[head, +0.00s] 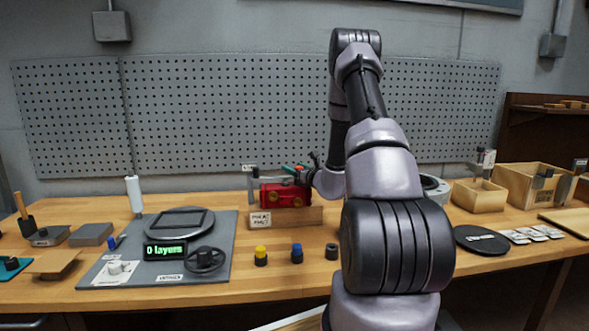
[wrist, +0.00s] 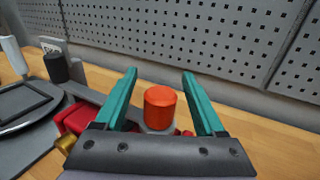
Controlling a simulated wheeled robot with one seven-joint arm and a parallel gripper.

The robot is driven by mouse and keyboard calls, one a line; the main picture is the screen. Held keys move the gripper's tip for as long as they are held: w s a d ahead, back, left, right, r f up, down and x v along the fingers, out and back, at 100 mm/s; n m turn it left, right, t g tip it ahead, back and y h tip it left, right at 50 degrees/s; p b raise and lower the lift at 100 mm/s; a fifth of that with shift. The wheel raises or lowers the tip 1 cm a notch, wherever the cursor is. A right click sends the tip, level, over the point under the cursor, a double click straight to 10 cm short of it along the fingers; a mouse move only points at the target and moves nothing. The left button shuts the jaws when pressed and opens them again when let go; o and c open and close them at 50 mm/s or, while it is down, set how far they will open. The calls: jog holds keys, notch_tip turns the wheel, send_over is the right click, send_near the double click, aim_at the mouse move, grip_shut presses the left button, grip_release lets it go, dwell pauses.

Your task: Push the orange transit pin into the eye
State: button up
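The orange transit pin (wrist: 160,105) shows in the wrist view as an upright orange-red cylinder. It stands in or on a grey rounded part, apparently the eye, whose opening is hidden under it. My gripper (wrist: 160,74) has its two teal fingers spread on either side of the pin, with a visible gap on each side. The red valve actuator body (wrist: 80,118) is partly hidden below my gripper. In the head view the red actuator (head: 284,195) sits on a wooden block, with my gripper just above its right end. How deep the pin sits cannot be told.
A grey post with a black cap (wrist: 57,68) stands left of the actuator. Yellow (head: 261,255), blue (head: 297,253) and dark knobs stand in front. A grey board with a "0 layers" display (head: 165,250) lies to the left. A pegboard (head: 220,110) is behind.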

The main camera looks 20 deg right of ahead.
jog(key=s+d, duration=0.1)
jog(key=s, duration=0.9)
jog(key=shift+s+d, duration=0.25)
jog(key=shift+s, duration=0.1)
